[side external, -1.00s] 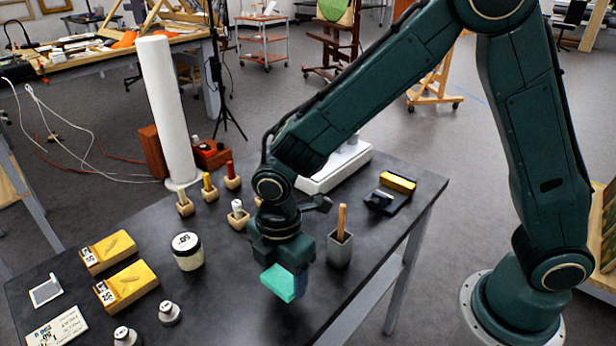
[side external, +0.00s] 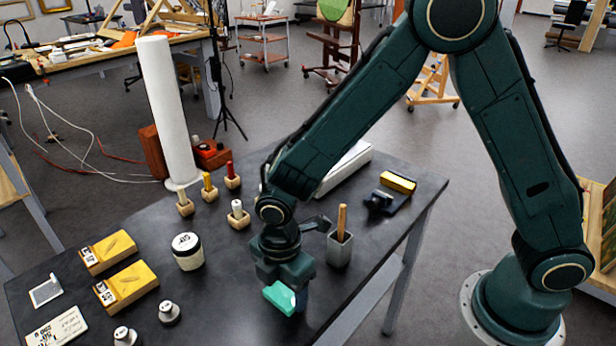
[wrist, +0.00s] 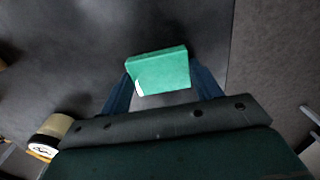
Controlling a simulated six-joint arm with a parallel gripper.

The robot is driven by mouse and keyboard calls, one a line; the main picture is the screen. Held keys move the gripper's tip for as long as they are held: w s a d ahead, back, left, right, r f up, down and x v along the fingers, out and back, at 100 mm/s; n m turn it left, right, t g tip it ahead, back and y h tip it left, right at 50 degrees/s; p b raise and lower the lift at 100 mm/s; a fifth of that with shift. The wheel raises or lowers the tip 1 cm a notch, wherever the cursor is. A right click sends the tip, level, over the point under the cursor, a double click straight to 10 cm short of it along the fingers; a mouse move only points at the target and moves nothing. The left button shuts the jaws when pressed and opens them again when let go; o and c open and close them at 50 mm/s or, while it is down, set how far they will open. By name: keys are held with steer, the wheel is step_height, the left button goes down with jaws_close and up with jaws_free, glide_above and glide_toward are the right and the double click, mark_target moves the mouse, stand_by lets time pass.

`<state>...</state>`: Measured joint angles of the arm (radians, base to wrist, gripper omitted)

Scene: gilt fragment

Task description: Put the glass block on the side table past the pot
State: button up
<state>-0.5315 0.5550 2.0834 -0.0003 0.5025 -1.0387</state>
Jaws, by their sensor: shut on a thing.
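The glass block is a green slab (side external: 280,297) at the front of the dark table (side external: 235,310). My gripper (side external: 287,293) is shut on it; in the wrist view the block (wrist: 160,72) sits between two blue fingers. I cannot tell whether the block touches the tabletop. A white jar with a dark-rimmed lid (side external: 188,251), possibly the pot, stands left of my gripper. A grey square holder with a wooden handle in it (side external: 340,247) stands just right of and behind my gripper. I cannot tell which table the side table is.
Several wooden-based tools (side external: 238,215) and a white cylinder (side external: 167,110) stand behind. Bare tabletop lies between the jar and my gripper. The table's right edge is close.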

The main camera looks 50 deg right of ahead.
mark_target(286, 291)
steer(key=o, duration=1.1)
steer(key=shift+f, duration=0.1)
steer(key=shift+c, duration=0.2)
step_height(286, 291, up, 12)
steer(key=shift+r, duration=0.2)
steer(key=s+d+r+m+t, duration=0.3)
steer(key=s+d+r+m, duration=0.3)
steer(key=d+r+m, duration=0.5)
steer(key=s+d+r+m+t, duration=0.1)
steer(key=s+d+m+t, duration=0.1)
steer(key=s+d+m, duration=0.5)
steer(key=s+d, duration=0.2)
steer(key=s, duration=0.1)
steer(key=shift+r+t, duration=0.3)
